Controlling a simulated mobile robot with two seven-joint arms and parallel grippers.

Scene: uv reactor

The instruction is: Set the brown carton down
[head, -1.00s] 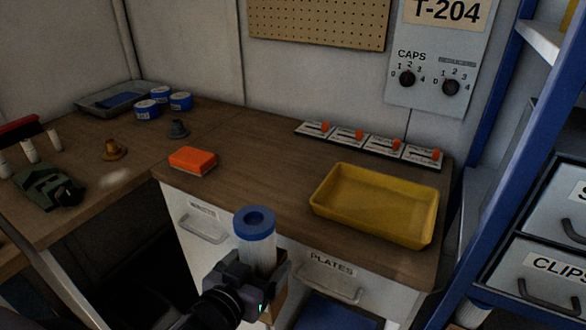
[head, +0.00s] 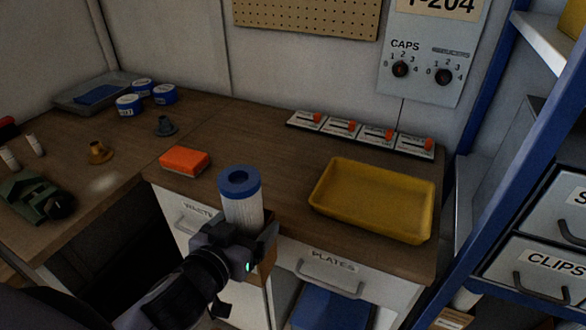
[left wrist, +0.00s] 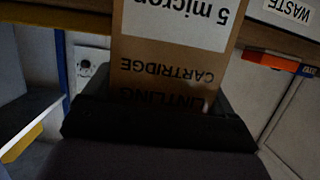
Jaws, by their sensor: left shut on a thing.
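My left gripper (head: 243,247) is shut on the brown carton (head: 267,258) in front of the counter's front edge, by the drawers. In the head view the gripper hides most of the carton. A white pleated cartridge with a blue ring end (head: 240,195) stands upright at the carton, its top sticking up above the gripper. In the left wrist view the carton (left wrist: 170,75) fills the middle, with upside-down "CARTRIDGE" print and a white "5 micron" label. My right gripper is not in view.
The wooden counter (head: 265,140) has bare room between the orange block (head: 185,161) and the yellow tray (head: 322,200). Several switches with orange knobs (head: 342,127) line the back. Drawers marked WASTE (head: 184,215) and PLATES (head: 330,270) are below. A blue rack post (head: 500,110) stands at right.

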